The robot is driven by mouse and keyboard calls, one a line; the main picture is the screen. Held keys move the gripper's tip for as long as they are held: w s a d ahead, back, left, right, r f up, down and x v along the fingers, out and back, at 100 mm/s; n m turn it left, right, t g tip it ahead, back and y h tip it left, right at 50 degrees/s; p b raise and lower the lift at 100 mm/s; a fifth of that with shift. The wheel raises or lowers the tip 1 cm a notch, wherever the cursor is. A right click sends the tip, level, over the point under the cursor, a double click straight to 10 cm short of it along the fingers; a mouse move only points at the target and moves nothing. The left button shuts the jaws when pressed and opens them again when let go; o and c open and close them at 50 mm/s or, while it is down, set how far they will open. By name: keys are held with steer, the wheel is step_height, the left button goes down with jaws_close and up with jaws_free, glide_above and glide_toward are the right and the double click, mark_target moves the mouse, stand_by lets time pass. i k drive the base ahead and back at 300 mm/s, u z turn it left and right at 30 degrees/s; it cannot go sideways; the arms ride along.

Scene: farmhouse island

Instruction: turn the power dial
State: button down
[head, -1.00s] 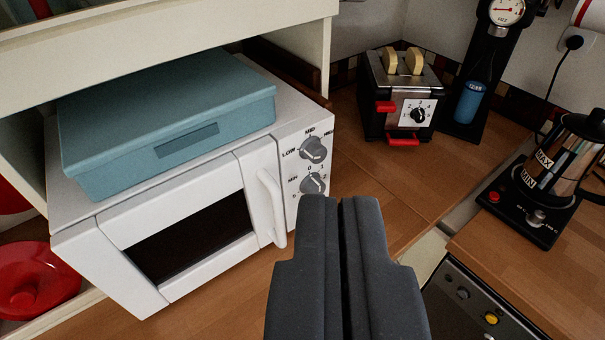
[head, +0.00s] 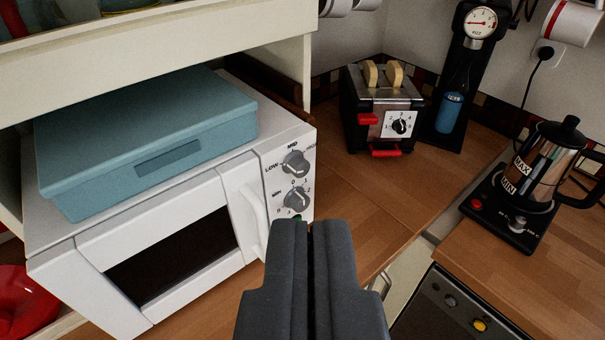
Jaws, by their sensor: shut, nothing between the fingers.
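The white microwave (head: 236,190) stands at the left under a shelf. Its right front panel carries two grey dials, one above the other. The upper power dial (head: 294,162), marked LOW and MID with a partly cut-off third label, points up toward MID. The lower timer dial (head: 296,199) has numbers around it. A bit of green shows under it, mostly hidden by my gripper. My gripper (head: 312,226) is shut and empty, below both dials in the picture. I cannot tell whether it touches the panel; the upper dial is clear of it.
A blue box (head: 150,130) lies on the microwave, whose white handle (head: 253,215) juts out left of the dials. A toaster (head: 384,105) with bread, a soda maker (head: 462,75) and a kettle (head: 535,170) stand to the right. Wooden counter (head: 400,205) is bare between them.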

mark_target(294, 164)
steer(key=u, duration=1.65)
steer(key=k, duration=1.55)
steer(key=z, duration=1.5)
steer(key=i, duration=1)
steer(key=u, duration=0.05)
